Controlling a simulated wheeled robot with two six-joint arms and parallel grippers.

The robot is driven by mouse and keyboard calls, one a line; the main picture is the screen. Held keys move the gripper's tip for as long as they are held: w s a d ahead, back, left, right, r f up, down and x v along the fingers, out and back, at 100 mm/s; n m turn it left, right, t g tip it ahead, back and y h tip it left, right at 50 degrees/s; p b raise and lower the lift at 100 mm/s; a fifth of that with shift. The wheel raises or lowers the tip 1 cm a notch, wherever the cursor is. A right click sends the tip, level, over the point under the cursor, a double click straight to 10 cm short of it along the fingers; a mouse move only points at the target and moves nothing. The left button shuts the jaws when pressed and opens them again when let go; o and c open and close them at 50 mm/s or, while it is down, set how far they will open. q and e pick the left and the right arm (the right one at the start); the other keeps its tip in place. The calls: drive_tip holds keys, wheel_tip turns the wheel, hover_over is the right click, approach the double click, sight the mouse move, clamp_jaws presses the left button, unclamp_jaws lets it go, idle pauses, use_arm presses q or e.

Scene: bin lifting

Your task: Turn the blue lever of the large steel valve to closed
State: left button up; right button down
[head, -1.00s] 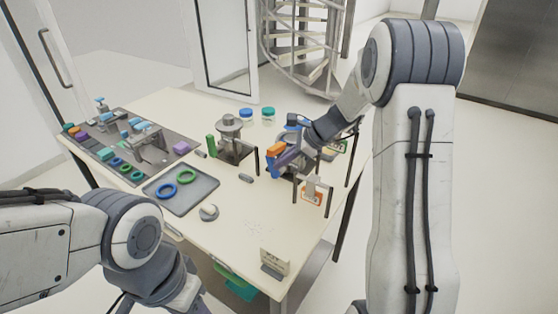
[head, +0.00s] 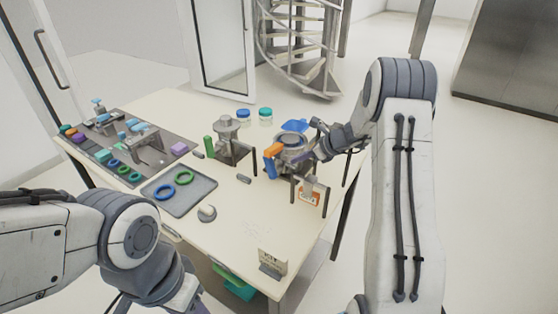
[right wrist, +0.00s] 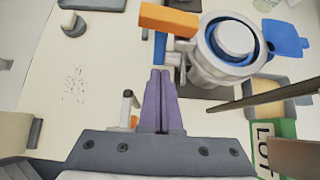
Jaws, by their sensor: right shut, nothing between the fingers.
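The large steel valve (head: 291,144) stands at the right part of the table; its round steel body (right wrist: 208,64) is near the top of the right wrist view. A flat blue lever-like piece (head: 296,126) sticks out from its far side, joined to a blue ring in the wrist view (right wrist: 286,39). An orange block (head: 272,150) sits over a blue upright part (head: 270,169) at its left. My right gripper (head: 306,157) is beside the valve; its purple fingers (right wrist: 158,75) are shut and empty, apart from the valve.
A smaller steel fitting with a green handle (head: 209,147) stands left of the valve. A grey tray (head: 180,202) holds blue and green rings. A bracket with an orange-marked tag (head: 309,194) is in front of the valve. Two lidded jars (head: 265,115) stand behind.

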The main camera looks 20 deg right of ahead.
sight(272, 162)
drive_tip(key=p+x, duration=0.1)
drive_tip(key=x, duration=0.4)
drive_tip(key=w+r+p+x, duration=0.1)
drive_tip(key=x, duration=0.2)
drive_tip(key=shift+a+p, duration=0.3)
drive_tip(key=shift+a, duration=0.1)
drive_tip(key=shift+w+f, duration=0.1)
drive_tip(key=shift+w+a+b, duration=0.4)
drive_tip(key=shift+a+b, duration=0.1)
drive_tip(key=shift+w+d, duration=0.1)
drive_tip(key=shift+d+r, duration=0.2)
drive_tip(key=shift+a, duration=0.15)
drive_tip(key=b+v, duration=0.1)
drive_tip(key=v, duration=1.3)
drive_tip(key=shift+r, duration=0.25)
